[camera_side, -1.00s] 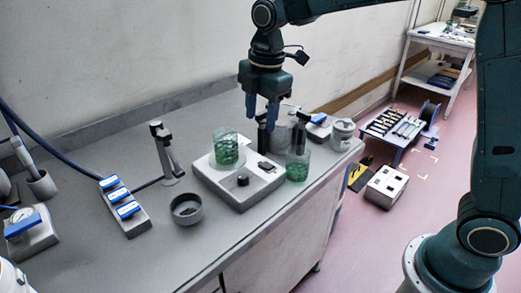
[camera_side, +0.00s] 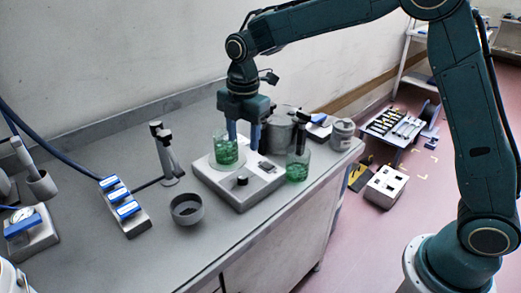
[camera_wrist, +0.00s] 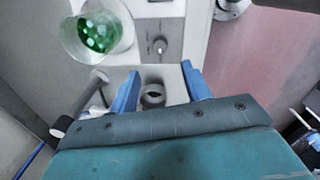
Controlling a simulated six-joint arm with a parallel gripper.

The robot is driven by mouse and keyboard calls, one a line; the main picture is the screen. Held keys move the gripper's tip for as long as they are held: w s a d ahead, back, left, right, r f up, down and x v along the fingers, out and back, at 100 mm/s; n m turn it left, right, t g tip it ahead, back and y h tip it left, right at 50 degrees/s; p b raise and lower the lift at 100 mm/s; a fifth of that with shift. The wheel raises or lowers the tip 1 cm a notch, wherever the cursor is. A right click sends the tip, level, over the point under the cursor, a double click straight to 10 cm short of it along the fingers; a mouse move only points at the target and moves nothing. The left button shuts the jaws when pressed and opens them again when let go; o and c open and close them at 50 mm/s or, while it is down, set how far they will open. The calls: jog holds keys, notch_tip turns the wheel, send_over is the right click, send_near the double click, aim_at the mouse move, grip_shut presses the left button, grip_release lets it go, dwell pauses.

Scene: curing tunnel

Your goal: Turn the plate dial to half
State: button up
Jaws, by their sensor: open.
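The plate (camera_side: 215,174) is a pale grey unit on the bench, with a beaker of green contents (camera_side: 226,150) on its round top. The plate dial (camera_side: 242,181) is a small dark knob near the plate's front corner. In the wrist view the dial (camera_wrist: 160,46) shows a small light mark, whose setting I cannot read. My gripper (camera_side: 243,139) points down above the plate, behind and higher than the dial, with nothing between its fingers. In the wrist view my gripper (camera_wrist: 160,80) has its blue fingers apart, and the dial appears beyond their tips.
A dark bowl (camera_side: 187,210) stands left of the plate, and a stand (camera_side: 167,160) rises behind it. A second green beaker (camera_side: 298,166) and a grey pot (camera_side: 279,133) are at the right. A blue-topped block (camera_side: 124,207) lies further left. The front bench strip is clear.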

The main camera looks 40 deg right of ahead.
aim_at(243, 175)
jog(key=f, duration=1.1)
jog(key=shift+w+f, duration=0.15)
jog(key=shift+w, duration=0.1)
jog(key=c, duration=1)
